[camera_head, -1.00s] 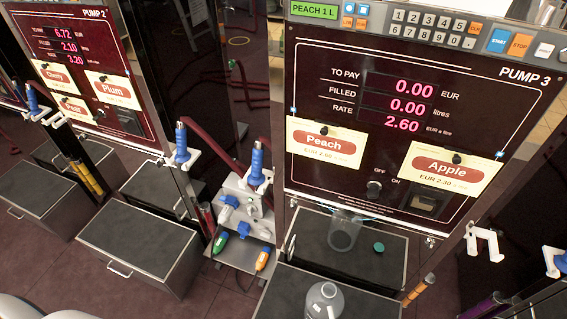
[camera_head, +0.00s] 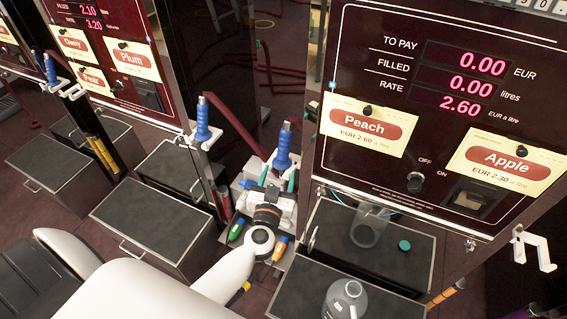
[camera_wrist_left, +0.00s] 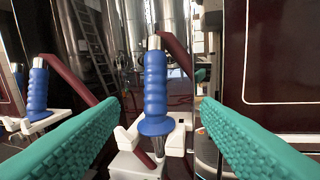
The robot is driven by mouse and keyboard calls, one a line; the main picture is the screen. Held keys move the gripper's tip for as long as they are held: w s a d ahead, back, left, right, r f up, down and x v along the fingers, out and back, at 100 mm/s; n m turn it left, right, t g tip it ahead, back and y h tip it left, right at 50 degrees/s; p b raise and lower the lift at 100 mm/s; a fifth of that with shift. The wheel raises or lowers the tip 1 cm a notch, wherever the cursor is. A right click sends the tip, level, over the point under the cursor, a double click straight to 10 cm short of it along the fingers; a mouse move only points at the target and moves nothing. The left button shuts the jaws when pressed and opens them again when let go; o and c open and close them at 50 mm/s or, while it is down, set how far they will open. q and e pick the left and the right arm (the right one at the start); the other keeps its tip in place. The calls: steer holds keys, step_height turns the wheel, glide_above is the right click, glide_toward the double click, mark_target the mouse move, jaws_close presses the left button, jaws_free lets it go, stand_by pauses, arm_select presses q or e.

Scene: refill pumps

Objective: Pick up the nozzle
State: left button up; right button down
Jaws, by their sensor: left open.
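A blue-handled nozzle (camera_head: 283,148) stands upright in a white holder on the post left of pump 3. In the left wrist view the same nozzle (camera_wrist_left: 155,90) stands centred between my teal finger pads, its metal spout going down into the white holder (camera_wrist_left: 178,135). My left gripper (camera_head: 271,180) is open and empty, just in front of the nozzle; I see no contact. Another blue nozzle (camera_head: 202,122) hangs in a holder to the left and shows in the left wrist view (camera_wrist_left: 38,92). My right gripper is not in view.
Pump 3's panel (camera_head: 430,120) rises close on the right. A clear jar (camera_head: 367,228) and a green cap (camera_head: 405,245) are on the dark box (camera_head: 390,262); a clear bottle (camera_head: 345,298) stands nearer. Green and orange pieces (camera_head: 280,247) lie below my gripper.

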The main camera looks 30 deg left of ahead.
mark_target(284, 146)
arm_select(q)
steer(key=x, duration=0.6)
steer(key=shift+w+a+r+b, duration=0.3)
steer(key=shift+w+b, duration=0.05)
steer(key=shift+b, duration=0.05)
steer(key=shift+b+x, duration=0.65)
steer(key=shift+x, duration=2.05)
steer(key=shift+s+a+r, duration=0.1)
steer(key=shift+a, duration=0.05)
steer(key=shift+c, duration=0.4)
steer(key=c, duration=1.1)
